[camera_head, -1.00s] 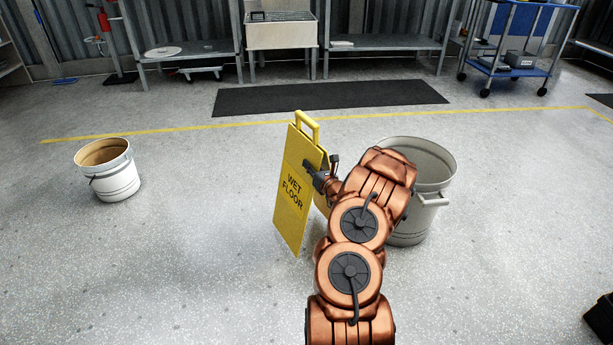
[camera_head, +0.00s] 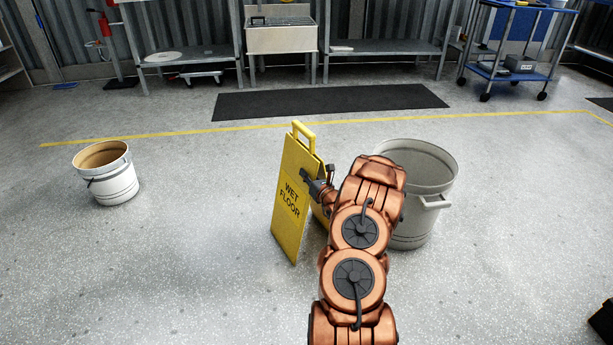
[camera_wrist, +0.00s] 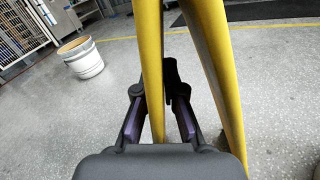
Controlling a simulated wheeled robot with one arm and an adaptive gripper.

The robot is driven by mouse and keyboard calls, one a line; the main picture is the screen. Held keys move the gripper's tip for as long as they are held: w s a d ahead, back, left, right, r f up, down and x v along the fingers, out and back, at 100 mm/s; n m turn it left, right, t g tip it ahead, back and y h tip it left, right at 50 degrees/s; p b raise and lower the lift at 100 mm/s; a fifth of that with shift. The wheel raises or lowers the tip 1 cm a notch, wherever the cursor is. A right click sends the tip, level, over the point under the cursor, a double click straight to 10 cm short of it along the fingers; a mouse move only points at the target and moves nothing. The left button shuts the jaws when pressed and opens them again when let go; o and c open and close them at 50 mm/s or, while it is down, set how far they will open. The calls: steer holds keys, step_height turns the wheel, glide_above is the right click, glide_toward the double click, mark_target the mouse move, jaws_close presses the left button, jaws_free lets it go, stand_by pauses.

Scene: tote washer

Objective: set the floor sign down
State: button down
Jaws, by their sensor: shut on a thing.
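The yellow floor sign (camera_head: 290,205) with the words WET FLOOR stands upright, slightly tilted, in the middle of the head view. Its two panels are spread apart at the bottom, and a handle is at its top. My gripper (camera_head: 312,186) is at the sign's right edge, shut on one panel. In the wrist view the edge of that panel (camera_wrist: 150,60) runs between the fingers of my gripper (camera_wrist: 160,115), and the other panel (camera_wrist: 215,70) slants down to the right. I cannot tell whether the sign's feet touch the floor.
A large grey bin (camera_head: 425,170) stands close to the right of the sign, partly behind my arm. A white bucket (camera_head: 117,188) stands at the left. A black mat (camera_head: 330,101) and a yellow floor line (camera_head: 200,131) lie behind. The floor between bucket and sign is clear.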

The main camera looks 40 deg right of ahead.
steer(key=c, duration=1.3)
jaws_free()
